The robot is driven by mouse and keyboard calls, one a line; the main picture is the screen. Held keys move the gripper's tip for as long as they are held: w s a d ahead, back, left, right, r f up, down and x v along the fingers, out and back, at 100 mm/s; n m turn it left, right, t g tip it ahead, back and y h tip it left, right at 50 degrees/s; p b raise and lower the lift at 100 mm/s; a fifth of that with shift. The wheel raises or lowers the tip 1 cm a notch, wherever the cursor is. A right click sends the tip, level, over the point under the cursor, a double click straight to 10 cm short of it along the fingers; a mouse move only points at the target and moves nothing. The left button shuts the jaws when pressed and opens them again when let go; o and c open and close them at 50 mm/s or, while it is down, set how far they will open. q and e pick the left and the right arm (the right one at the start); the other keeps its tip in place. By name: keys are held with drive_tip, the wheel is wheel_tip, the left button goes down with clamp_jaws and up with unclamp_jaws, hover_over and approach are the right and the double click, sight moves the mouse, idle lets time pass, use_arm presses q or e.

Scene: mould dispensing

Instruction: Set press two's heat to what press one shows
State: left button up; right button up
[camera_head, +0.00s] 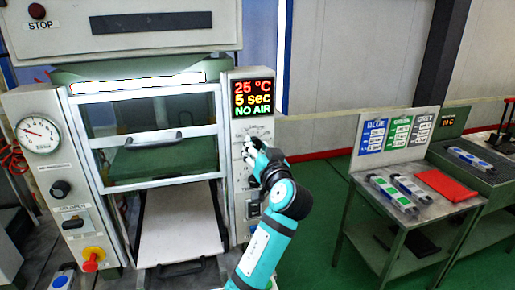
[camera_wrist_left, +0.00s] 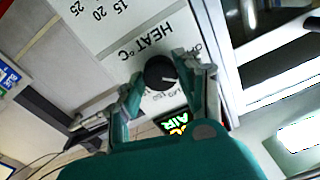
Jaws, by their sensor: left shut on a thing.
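A press (camera_head: 152,140) stands in front of me, with its window frame raised above a pale plate. Its display (camera_head: 252,98) reads 25 °C, 5 sec and NO AIR. I cannot tell from a label which press this is. My left gripper (camera_head: 249,146) is at the control panel below the display. In the left wrist view, its fingers (camera_wrist_left: 163,80) are shut on either side of the black heat knob (camera_wrist_left: 158,70), beside the print HEAT °C. The knob has a white pointer line; the scale around it is partly hidden by the fingers. My right gripper is not in view.
A grey table (camera_head: 440,212) to the right holds several cartridges and a red sheet (camera_head: 447,185). Green floor lies between it and my arm.

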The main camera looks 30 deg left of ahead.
use_arm(q)
drive_tip(key=m+p, duration=0.1)
drive_tip(key=m, duration=0.3)
drive_tip(key=shift+r+m+p, duration=0.15)
drive_tip(key=shift+m+p, duration=0.2)
drive_tip(key=shift+m, duration=0.05)
drive_tip(key=shift+m+p, duration=1.45)
drive_tip(key=shift+m, duration=1.15)
drive_tip(key=shift+t, duration=0.3)
drive_tip(key=o, duration=1.2)
drive_tip(key=shift+c, duration=0.2)
drive_tip(key=shift+s+d+f, duration=0.2)
drive_tip(key=shift+d, duration=0.1)
drive_tip(key=v, duration=1.1)
